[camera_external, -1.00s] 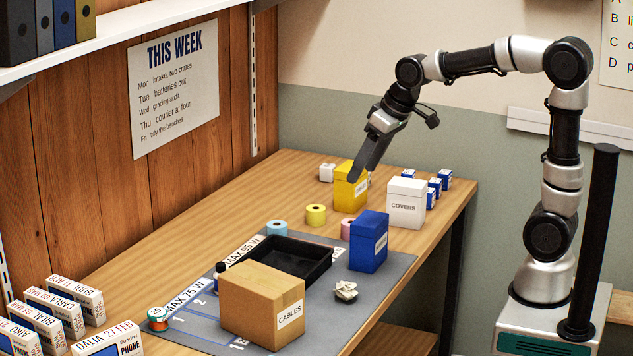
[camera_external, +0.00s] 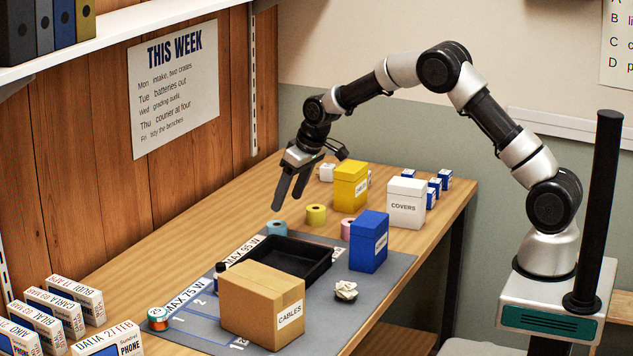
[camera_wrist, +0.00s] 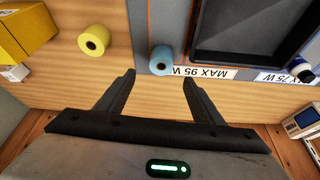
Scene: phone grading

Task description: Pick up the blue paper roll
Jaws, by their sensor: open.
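The blue paper roll (camera_external: 277,229) is a small light-blue roll standing upright by the back-left corner of the black tray, at the edge of the grey mat. It also shows in the wrist view (camera_wrist: 162,59), beyond and between the fingertips. My gripper (camera_external: 286,201) is open and empty, pointing down above the table, just above and beside the blue roll. In the wrist view its two fingers (camera_wrist: 158,80) are spread apart, and the roll lies ahead of them, not between them.
A yellow roll (camera_external: 316,215) and a pink roll (camera_external: 347,228) stand to the right. The black tray (camera_external: 318,270), blue box (camera_external: 369,242), yellow box (camera_external: 351,186), white covers box (camera_external: 407,202) and cardboard box (camera_external: 250,305) are nearby. Bare table lies left of the blue roll.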

